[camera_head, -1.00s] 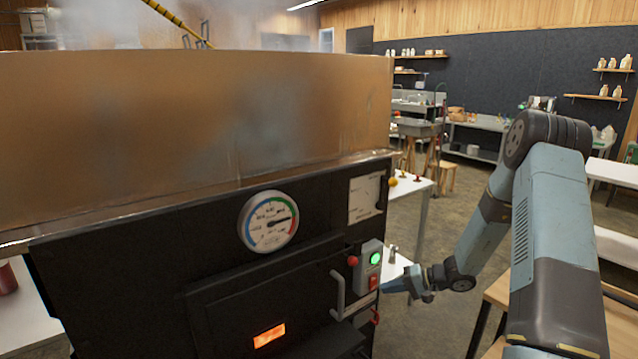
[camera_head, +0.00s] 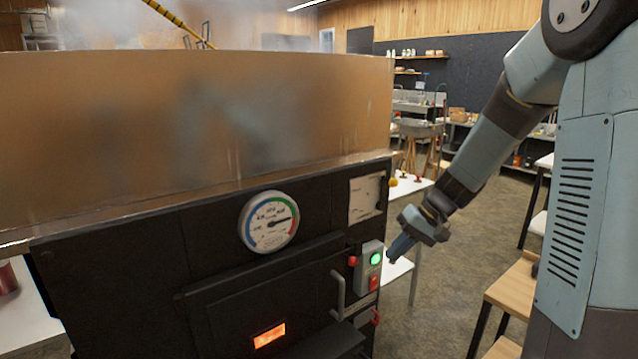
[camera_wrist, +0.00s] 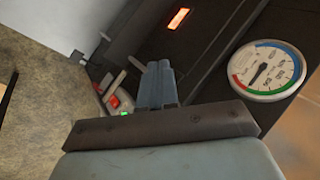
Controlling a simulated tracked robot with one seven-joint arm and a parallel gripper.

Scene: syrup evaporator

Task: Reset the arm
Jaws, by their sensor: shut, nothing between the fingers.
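My gripper (camera_head: 396,254) is to the right of the evaporator's control box in the head view, with its fingers pointing down and left. In the wrist view my gripper (camera_wrist: 161,68) has its fingers together, with nothing between them. The evaporator (camera_head: 130,260) has a black front and a large copper-coloured pan (camera_head: 200,120) on top. Its control box (camera_head: 369,268) carries a lit green button and a red switch, and also shows in the wrist view (camera_wrist: 117,103). I cannot tell the exact gap between fingers and box.
A round gauge (camera_head: 268,221) and a door handle (camera_head: 339,295) are on the evaporator front, above and beside a glowing window (camera_head: 269,335). A wooden stool (camera_head: 515,290) stands at the right beneath my arm. Open floor (camera_head: 450,270) lies between evaporator and stool.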

